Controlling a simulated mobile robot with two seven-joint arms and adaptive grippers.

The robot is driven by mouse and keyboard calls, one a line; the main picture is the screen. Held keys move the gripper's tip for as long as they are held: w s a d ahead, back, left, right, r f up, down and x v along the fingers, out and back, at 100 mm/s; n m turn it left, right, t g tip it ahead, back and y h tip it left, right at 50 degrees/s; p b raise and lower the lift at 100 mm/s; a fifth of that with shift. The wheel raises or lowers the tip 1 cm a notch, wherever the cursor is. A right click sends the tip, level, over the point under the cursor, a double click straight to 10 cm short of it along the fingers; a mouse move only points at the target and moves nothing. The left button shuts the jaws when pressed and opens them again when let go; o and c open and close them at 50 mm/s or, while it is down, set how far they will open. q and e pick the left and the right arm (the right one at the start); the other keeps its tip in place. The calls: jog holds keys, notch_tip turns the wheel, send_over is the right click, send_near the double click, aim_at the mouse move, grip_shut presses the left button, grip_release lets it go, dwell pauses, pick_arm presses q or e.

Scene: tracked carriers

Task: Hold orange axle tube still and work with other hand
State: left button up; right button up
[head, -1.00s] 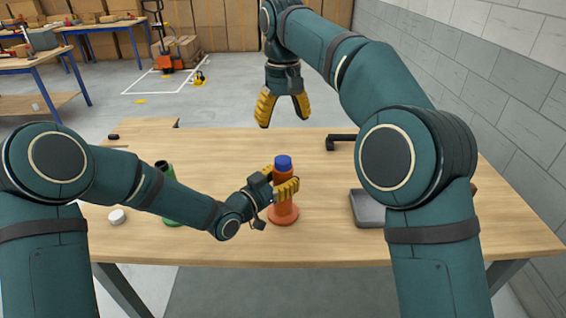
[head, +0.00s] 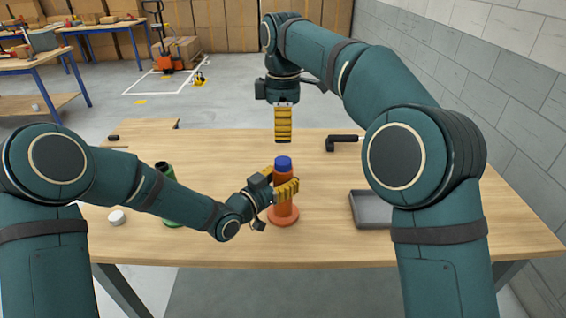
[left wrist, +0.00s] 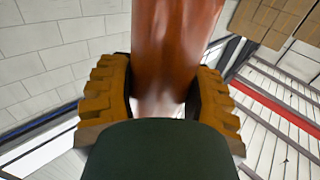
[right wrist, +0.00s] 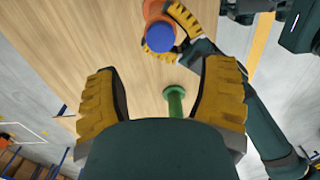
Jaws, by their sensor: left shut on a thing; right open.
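The orange axle tube (head: 283,204) stands upright on the table with a wide foot and a blue cap (head: 283,162) on top. My left gripper (head: 284,189) is shut around the tube below the cap. In the left wrist view the tube (left wrist: 172,50) is between the yellow fingers. My right gripper (head: 283,138) is open and empty, above and beyond the tube, pointing down. In the right wrist view the blue cap (right wrist: 160,37) lies ahead of the open fingers (right wrist: 165,95), apart from them.
A green tube (head: 166,182) with a dark top stands left, partly behind my left arm. A white round piece (head: 116,217) lies at the left. A grey tray (head: 371,210) is at the right, and a black-handled tool (head: 343,141) lies behind it. The wood table (head: 225,150) is mostly clear.

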aim_at(283, 160)
notch_tip(283, 160, down, 9)
dwell(0.5)
jog(key=c, duration=0.9)
